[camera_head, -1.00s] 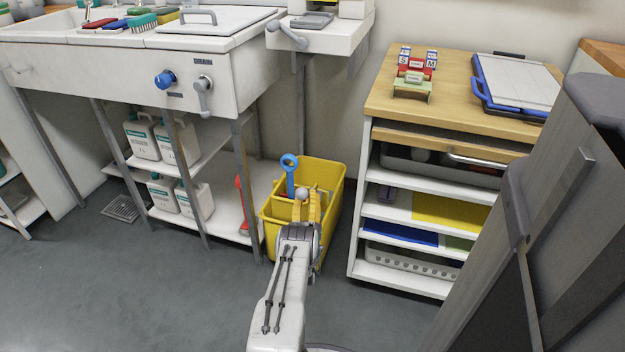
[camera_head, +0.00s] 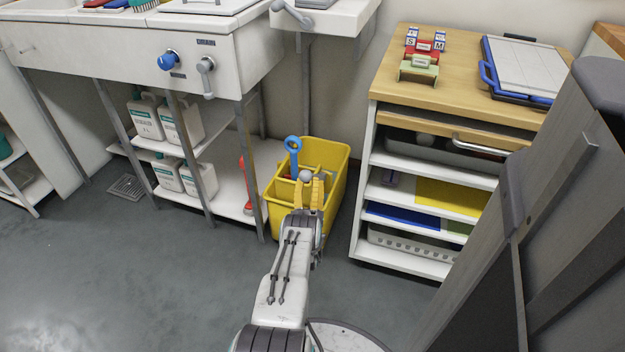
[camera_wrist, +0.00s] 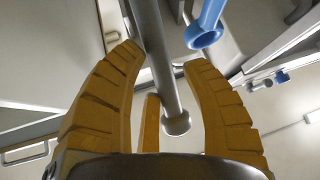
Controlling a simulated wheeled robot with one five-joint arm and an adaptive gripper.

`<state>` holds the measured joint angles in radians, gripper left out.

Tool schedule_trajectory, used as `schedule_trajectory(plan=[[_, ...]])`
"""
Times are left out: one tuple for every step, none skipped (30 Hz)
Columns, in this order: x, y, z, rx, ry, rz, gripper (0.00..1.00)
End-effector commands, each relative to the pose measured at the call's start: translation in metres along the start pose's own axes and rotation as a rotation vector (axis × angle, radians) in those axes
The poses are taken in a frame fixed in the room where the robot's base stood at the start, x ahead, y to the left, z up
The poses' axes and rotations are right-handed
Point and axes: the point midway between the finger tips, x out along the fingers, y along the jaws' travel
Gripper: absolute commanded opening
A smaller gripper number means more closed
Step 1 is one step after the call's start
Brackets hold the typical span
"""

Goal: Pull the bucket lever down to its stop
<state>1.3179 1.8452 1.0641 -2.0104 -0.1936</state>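The yellow bucket (camera_head: 338,190) stands on the floor between the sink unit and the shelf cabinet. The grey bucket lever shows in the wrist view (camera_wrist: 163,75) as a rod with a rounded end. Its grey knob (camera_head: 305,176) shows in the head view at my fingertips. My gripper (camera_head: 309,186) is over the bucket, its yellow fingers spread. In the wrist view my gripper (camera_wrist: 166,58) has the rod between its fingers, close to the left one, with a gap to the right one. I cannot tell whether the left finger touches it.
A blue ring-ended handle (camera_head: 293,145) rises from the bucket just left of the lever; its shaft shows near my right finger (camera_wrist: 207,30). The sink unit's leg (camera_head: 250,165) is close on the left. The shelf cabinet (camera_head: 400,262) stands close on the right.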

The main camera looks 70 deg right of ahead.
Motion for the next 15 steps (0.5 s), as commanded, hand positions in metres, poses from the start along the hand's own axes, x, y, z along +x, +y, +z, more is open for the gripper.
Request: schedule_trajectory(plan=[[0.0013,-0.0011,-0.0016,0.001,0.005,-0.001,0.48],[0.0017,-0.0012,-0.0019,0.001,0.006,-0.001,0.5],[0.0022,-0.0011,-0.0023,0.001,0.007,-0.001,0.54],[0.0025,-0.0011,-0.0025,0.001,0.007,0.0,0.57],[0.0027,-0.001,-0.0026,0.001,0.008,0.0,0.58],[0.003,-0.0008,-0.0027,0.0,0.008,0.0,0.58],[0.0032,-0.0007,-0.0027,0.0,0.008,0.0,0.58],[0.0034,-0.0005,-0.0027,0.0,0.008,0.001,0.58],[0.0037,-0.0003,-0.0028,0.0,0.008,0.001,0.58],[0.0038,-0.0002,-0.0028,0.0,0.009,0.001,0.58],[0.004,0.0,-0.0027,0.0,0.009,0.001,0.58],[0.0043,0.0001,-0.0026,0.0,0.008,0.001,0.58],[0.0046,0.0003,-0.0023,0.0,0.008,0.002,0.58],[0.005,0.0004,-0.002,0.0,0.007,0.002,0.58],[0.0056,0.0006,-0.0015,0.0,0.005,0.002,0.58]])
